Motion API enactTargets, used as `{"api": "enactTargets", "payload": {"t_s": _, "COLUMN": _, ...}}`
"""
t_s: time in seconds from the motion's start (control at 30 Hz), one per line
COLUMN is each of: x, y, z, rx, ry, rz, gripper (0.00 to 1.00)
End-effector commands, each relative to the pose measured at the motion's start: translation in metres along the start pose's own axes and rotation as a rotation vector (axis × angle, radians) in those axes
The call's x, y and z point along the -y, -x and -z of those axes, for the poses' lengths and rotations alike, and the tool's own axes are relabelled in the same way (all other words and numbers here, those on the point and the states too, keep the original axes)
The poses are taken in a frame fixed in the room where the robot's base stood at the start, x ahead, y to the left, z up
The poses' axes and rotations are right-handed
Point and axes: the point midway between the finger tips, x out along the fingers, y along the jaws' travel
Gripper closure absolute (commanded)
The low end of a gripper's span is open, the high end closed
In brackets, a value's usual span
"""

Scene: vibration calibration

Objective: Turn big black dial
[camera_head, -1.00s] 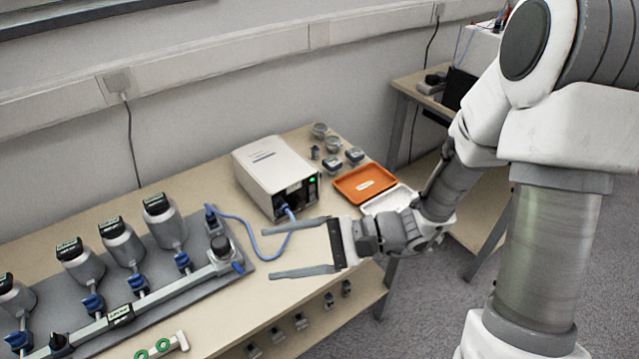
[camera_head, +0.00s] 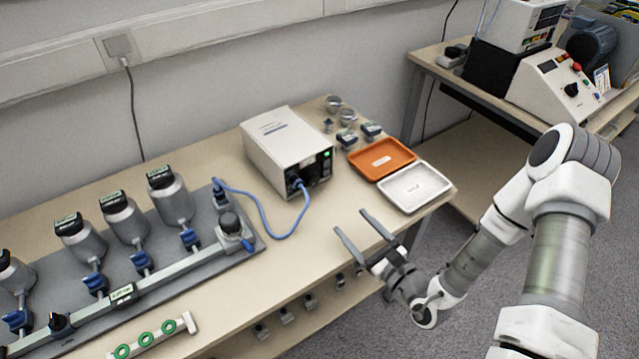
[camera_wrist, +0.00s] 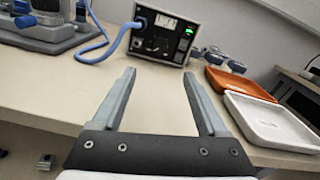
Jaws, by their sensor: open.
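Several black knobs show in the head view. A smaller pointed black knob (camera_head: 58,322) sits at the rail's left part. Another black dial (camera_head: 571,89) is on the sloped face of a white console (camera_head: 555,88) at the back right. I cannot tell which one the task means. My gripper (camera_head: 352,222) is open and empty at the bench's front edge, apart from all of them. Its fingers (camera_wrist: 159,73) point toward the box with the green light in the wrist view.
A beige box (camera_head: 288,150) with a blue cable (camera_head: 272,232) stands on the bench. An orange tray (camera_head: 382,158) and a white tray (camera_head: 415,187) lie at the right end. Metal bottles (camera_head: 170,197) stand on the left. Bench top before the box is clear.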

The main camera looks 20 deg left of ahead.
Motion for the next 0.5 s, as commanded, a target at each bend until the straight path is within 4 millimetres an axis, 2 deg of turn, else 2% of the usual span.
{"api": "enactTargets", "payload": {"t_s": 0.5, "x": -0.002, "y": -0.111, "z": -0.001, "rx": 0.006, "ry": 0.001, "rz": -0.003, "gripper": 0.24}}
